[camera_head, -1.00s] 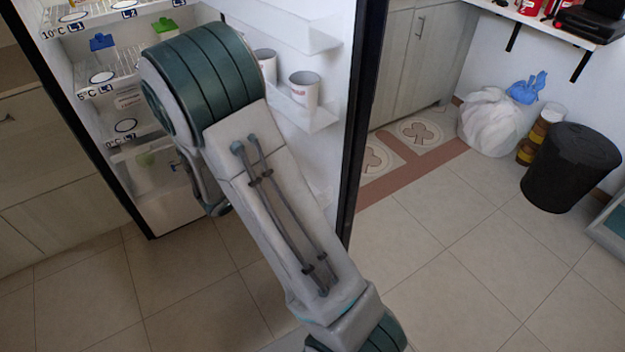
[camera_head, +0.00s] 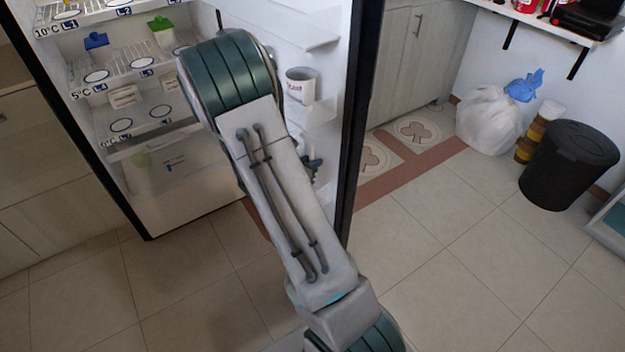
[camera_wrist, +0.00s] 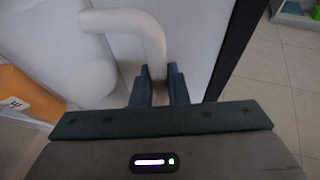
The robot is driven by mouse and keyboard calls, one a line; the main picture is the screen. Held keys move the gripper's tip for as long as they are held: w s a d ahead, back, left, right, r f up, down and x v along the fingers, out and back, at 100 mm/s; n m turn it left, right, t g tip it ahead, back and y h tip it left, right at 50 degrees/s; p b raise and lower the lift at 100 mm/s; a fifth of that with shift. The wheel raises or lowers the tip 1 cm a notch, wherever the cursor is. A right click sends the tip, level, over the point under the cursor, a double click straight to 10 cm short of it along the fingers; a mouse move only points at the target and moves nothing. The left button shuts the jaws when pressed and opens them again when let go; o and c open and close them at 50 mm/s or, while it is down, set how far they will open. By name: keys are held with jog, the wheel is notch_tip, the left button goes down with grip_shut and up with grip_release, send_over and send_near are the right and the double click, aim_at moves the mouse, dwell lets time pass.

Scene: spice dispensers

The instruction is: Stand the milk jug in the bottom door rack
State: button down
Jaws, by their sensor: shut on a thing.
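The milk jug (camera_wrist: 66,62) is white and shows in part in the wrist view, with its curved handle (camera_wrist: 150,35) reaching down between my fingers. My gripper (camera_wrist: 158,82) is shut on this handle. An orange surface with a dark mark (camera_wrist: 22,92) shows at the left of the wrist view; I cannot tell whether it belongs to the jug. In the head view my arm hides the jug and most of the gripper. The open fridge door (camera_head: 338,60) stands behind my arm. Its bottom rack is mostly hidden, and I cannot tell what it holds.
A white cup (camera_head: 300,86) stands in a higher door rack. The fridge shelves hold a blue-lidded container (camera_head: 96,41) and a green-lidded one (camera_head: 163,36). The door's dark edge (camera_head: 352,150) runs close to my arm.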

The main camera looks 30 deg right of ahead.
notch_tip(320, 180, down, 6)
jog(key=shift+r+b, duration=0.1)
jog(key=shift+b, duration=0.4)
jog(key=shift+d+f, duration=0.2)
jog(key=shift+f, duration=0.2)
jog(key=shift+f+b, duration=0.2)
jog(key=shift+b, duration=0.1)
jog(key=c, duration=1.4)
grip_release()
jog(key=shift+r, duration=0.1)
